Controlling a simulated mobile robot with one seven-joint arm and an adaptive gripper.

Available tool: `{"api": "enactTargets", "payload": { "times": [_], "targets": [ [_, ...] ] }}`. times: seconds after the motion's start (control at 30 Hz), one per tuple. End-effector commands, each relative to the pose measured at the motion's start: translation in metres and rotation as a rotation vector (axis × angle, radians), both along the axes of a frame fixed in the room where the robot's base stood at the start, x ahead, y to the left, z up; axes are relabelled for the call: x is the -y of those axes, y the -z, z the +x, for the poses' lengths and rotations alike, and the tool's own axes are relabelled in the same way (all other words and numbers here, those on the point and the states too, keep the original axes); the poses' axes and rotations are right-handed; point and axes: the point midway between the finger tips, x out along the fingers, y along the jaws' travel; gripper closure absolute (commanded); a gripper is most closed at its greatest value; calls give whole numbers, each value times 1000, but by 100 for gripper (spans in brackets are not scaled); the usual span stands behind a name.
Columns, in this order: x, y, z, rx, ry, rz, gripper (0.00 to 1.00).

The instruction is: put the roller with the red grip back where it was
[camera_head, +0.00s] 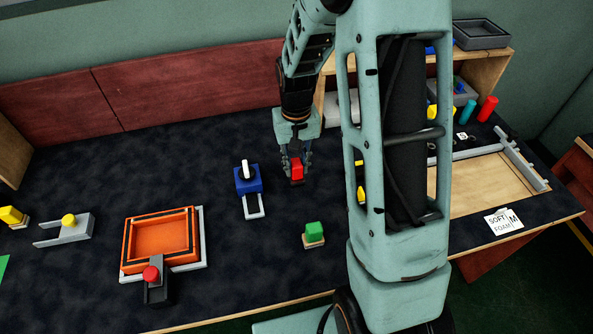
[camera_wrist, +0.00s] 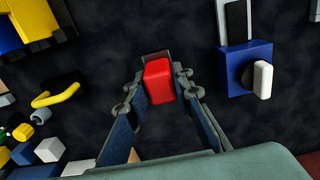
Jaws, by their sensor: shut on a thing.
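The roller's red grip (camera_head: 297,168) sits between the fingers of my gripper (camera_head: 295,160), near the middle of the dark table. In the wrist view, my gripper (camera_wrist: 158,95) has a finger on each side of the red grip (camera_wrist: 158,82). A dark brownish end of the held piece (camera_wrist: 156,56) shows beyond the grip. I cannot tell whether its underside touches the table. A similar piece with a green grip (camera_head: 314,231) on a pale wooden base stands apart, nearer the front.
A blue block with a white handle (camera_head: 248,179) stands left of my gripper. An orange tray (camera_head: 135,255) with a red-knobbed dark fixture (camera_head: 157,292) lies front left. A wooden board (camera_head: 468,184), a foam label card (camera_head: 503,221) and cylinders (camera_head: 487,108) are right. Open table lies behind the orange tray.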

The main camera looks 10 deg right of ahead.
Motion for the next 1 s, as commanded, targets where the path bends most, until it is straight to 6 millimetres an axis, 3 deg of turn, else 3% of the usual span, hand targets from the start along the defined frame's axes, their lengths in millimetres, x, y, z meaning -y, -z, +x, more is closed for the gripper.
{"api": "enactTargets", "payload": {
  "times": [0.23, 0.63, 0.67, 0.7, 0.8, 1.0],
  "targets": [
    [2, 32, 2, -3, 0, 0, 98],
    [2, 39, 3, -1, 1, 0, 98],
    [2, 38, 3, -1, 1, 0, 76],
    [2, 37, 3, -1, 1, 0, 71],
    [2, 37, 3, -1, 1, 0, 61],
    [2, 37, 3, -1, 1, 0, 61]
  ]
}}
